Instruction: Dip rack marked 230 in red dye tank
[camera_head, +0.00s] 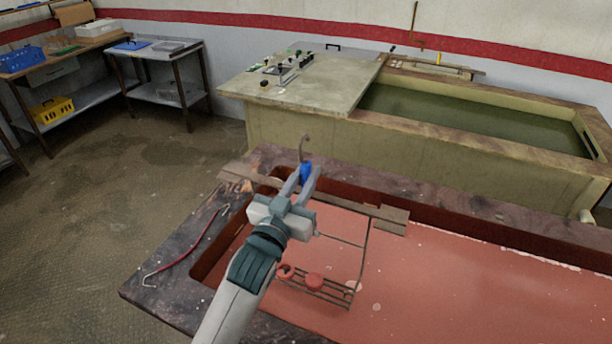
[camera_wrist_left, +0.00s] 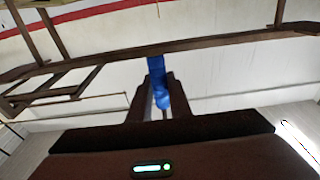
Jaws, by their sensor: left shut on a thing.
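The rack has a brown crossbar (camera_head: 345,207) with a wire frame (camera_head: 365,255) hanging from it. My left gripper (camera_head: 307,180) is shut on this blue grip; the grip (camera_wrist_left: 157,78) and bar (camera_wrist_left: 200,43) also show in the left wrist view. The red dye tank (camera_head: 480,225) lies below, filled with red liquid (camera_head: 470,290). The rack is over its left end; I cannot tell how deep the frame reaches. No number is readable. My right gripper is out of view.
A red hooked rod (camera_head: 187,248) lies on the tank's left rim. Behind stands a tank of dark green liquid (camera_head: 470,115), partly covered by a pale top (camera_head: 320,90) with small items. Side tables (camera_head: 155,50) stand at back left. The floor (camera_head: 120,190) between is clear.

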